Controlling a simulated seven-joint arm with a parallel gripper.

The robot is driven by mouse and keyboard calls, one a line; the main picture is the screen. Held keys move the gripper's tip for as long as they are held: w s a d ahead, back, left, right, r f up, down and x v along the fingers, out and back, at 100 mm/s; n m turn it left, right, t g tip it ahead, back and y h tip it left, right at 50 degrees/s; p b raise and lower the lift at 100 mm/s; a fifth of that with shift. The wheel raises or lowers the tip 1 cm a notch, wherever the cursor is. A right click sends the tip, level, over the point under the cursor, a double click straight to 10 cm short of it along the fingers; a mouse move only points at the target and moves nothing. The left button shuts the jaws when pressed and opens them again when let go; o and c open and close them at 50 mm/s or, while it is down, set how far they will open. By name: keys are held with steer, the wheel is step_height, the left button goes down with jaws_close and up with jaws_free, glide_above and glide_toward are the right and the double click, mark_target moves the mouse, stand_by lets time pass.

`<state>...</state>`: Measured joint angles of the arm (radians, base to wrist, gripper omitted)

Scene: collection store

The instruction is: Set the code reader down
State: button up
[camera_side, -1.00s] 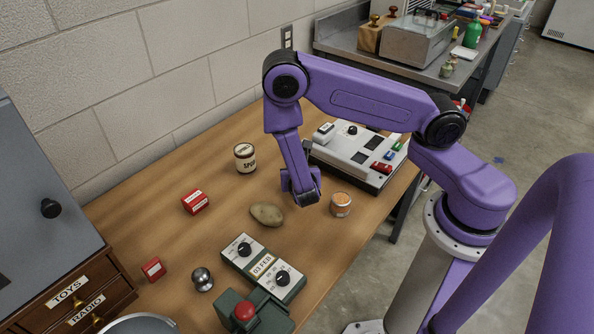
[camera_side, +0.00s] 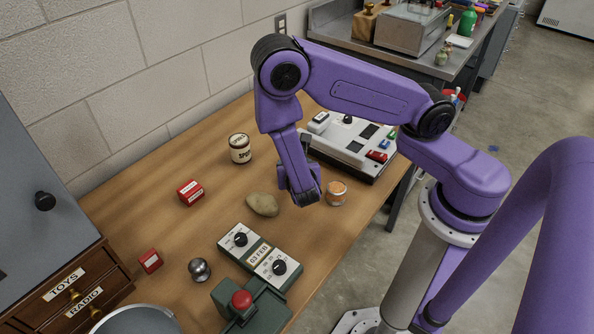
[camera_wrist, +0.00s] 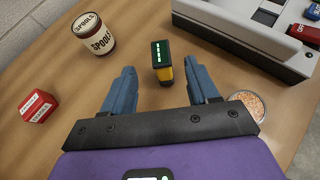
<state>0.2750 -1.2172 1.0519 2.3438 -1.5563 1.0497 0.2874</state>
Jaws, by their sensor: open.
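In the side view my gripper (camera_side: 306,193) is low over the table, pointing down, and the reader is hidden there. My gripper is open, with nothing pinched.
A grey-white console (camera_side: 350,146) lies behind my gripper. A jar of orange bits (camera_side: 336,193) is close on its right, a potato-like lump (camera_side: 263,204) close on its left. A SPOOLS tin (camera_side: 240,149) and red box (camera_side: 190,193) stand further left. Dial box (camera_side: 260,255) sits in front.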

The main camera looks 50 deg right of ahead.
steer(key=s+a+r+m+g+y, duration=0.3)
steer(key=s+r+m+g+y, duration=0.5)
steer(key=s+r+m, duration=0.6)
steer(key=s+r+y, duration=0.1)
steer(key=s+r, duration=0.4)
steer(key=s, duration=0.3)
